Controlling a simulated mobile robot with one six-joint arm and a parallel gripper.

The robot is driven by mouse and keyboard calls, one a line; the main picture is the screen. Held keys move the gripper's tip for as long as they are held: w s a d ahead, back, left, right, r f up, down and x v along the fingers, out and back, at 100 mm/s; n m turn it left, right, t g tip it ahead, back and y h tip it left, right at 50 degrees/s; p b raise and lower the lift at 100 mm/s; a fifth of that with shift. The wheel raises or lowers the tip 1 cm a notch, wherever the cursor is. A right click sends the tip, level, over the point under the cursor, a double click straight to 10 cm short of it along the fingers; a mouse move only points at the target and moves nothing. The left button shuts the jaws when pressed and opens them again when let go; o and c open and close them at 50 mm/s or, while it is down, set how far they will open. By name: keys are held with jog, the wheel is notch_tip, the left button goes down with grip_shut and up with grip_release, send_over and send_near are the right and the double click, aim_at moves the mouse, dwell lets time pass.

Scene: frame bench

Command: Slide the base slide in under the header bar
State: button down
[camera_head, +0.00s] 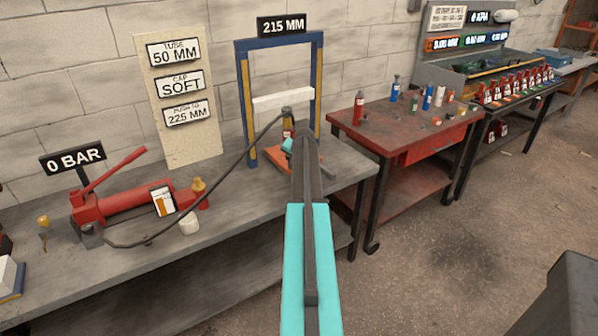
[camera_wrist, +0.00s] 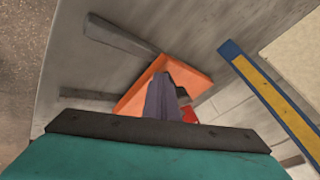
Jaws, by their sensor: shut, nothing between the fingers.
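The orange base slide (camera_head: 278,156) lies on the grey bench at the foot of the blue and yellow press frame (camera_head: 318,85). Part of it is hidden behind my arm. A white crossbar (camera_head: 283,99), seemingly the header bar, spans the frame above it. A small ram (camera_head: 288,129) with a hose stands by the slide under the bar. My gripper (camera_wrist: 165,82) is shut and empty, its dark fingers in front of the orange slide (camera_wrist: 200,76) in the wrist view. Whether the fingertips touch it, I cannot tell.
A grey bar (camera_wrist: 120,36) runs up to the slide in the wrist view. A black hose (camera_head: 232,179) crosses the bench to the red hand pump (camera_head: 125,203). A white cup (camera_head: 189,223) stands near the pump. A red table (camera_head: 400,125) stands to the right.

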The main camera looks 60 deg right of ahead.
aim_at(288, 158)
jog(key=w, duration=0.1)
jog(key=w+d, duration=0.1)
jog(key=shift+w+d, duration=0.3)
jog(key=shift+w, duration=0.1)
jog(key=shift+w+d+r, duration=0.1)
jog(key=shift+w+r, duration=0.1)
jog(key=shift+w, duration=0.2)
jog(key=shift+w+r, duration=0.1)
jog(key=shift+s, duration=0.5)
jog(key=s+a+r+b, duration=0.1)
jog(key=s+a+r, duration=0.3)
jog(key=s+r, duration=0.3)
jog(key=shift+s+r, duration=0.2)
jog(key=shift+s, duration=0.7)
